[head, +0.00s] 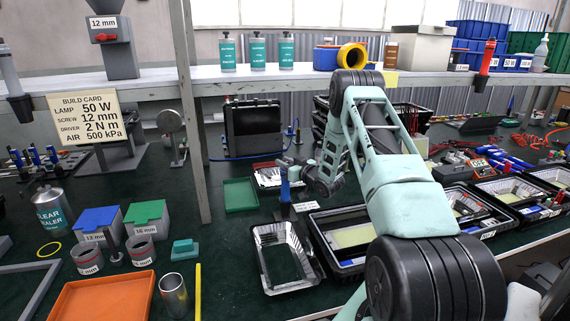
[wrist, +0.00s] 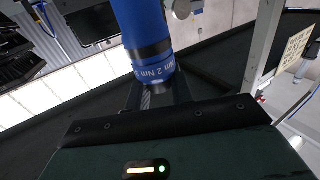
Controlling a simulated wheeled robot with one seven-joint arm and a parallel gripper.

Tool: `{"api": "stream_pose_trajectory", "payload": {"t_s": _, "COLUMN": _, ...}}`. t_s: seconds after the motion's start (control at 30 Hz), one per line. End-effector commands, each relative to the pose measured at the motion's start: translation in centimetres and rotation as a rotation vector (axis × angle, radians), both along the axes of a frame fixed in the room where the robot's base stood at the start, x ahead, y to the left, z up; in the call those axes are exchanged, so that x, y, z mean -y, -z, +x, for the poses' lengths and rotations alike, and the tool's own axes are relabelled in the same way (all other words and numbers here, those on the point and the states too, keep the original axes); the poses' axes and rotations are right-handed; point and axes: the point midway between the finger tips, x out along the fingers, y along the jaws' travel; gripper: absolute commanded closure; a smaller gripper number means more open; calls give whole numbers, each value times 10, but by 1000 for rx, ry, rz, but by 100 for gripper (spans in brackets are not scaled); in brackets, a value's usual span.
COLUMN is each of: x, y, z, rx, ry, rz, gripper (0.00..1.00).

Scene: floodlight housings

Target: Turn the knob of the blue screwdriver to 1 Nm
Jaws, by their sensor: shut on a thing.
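The blue screwdriver (head: 285,188) stands upright in a small dark stand (head: 285,213) on the green bench. In the wrist view its blue body (wrist: 142,22) comes down from the top, with a black band and a printed ring (wrist: 153,69) reading about "2 Nm", with more marks at its sides. My gripper (head: 290,166) is at the upper end of the screwdriver in the head view, shut on its knob. In the wrist view the fingers (wrist: 158,95) meet the screwdriver below the ring; the exact contact is partly hidden. I see no pointer mark clearly.
A build card (head: 88,118) at the left reads driver 2 Nm. An empty foil-like tray (head: 268,232) lies in front of the stand, and black housings (head: 322,222) lie to its right. A green tray (head: 240,195) is to the left. A shelf post (head: 190,110) rises further left.

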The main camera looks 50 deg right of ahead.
Motion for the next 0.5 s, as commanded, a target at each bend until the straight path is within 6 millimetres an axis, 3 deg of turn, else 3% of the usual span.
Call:
{"api": "stream_pose_trajectory", "payload": {"t_s": 0.27, "x": -1, "y": 3, "z": 0, "rx": 0, "ry": 86, "rz": 0, "gripper": 100}}
{"api": "stream_pose_trajectory", "payload": {"t_s": 0.5, "x": -2, "y": 5, "z": 1, "rx": 1, "ry": 270, "rz": 0, "gripper": 100}}
